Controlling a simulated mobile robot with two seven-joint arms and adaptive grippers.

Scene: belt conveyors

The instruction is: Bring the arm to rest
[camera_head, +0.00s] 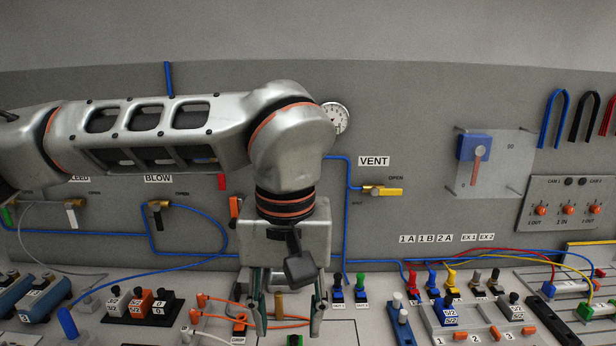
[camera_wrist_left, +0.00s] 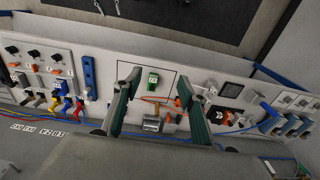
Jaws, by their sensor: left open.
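My left arm (camera_head: 160,132) comes in from the left across the upper middle of the head view and bends down at the elbow. My left gripper (camera_head: 288,325) hangs from it, pointing down over the panel's lower bench, with its two fingers apart. In the left wrist view the gripper (camera_wrist_left: 160,95) shows two greenish fingers spread wide, with nothing held between them. A small green block (camera_wrist_left: 153,79) and a brass-coloured cylinder (camera_wrist_left: 152,124) show in the gap between the fingers, beyond them. Whether the fingertips touch the bench cannot be told. My right gripper is not in view.
Behind the arm is a grey upright panel with a gauge (camera_head: 336,117), a yellow-handled vent valve (camera_head: 382,191) and blue tubing. Coloured connectors (camera_head: 432,280) and cables crowd the bench to the right. A blue-and-clear plate (camera_head: 492,165) is mounted on the panel at right.

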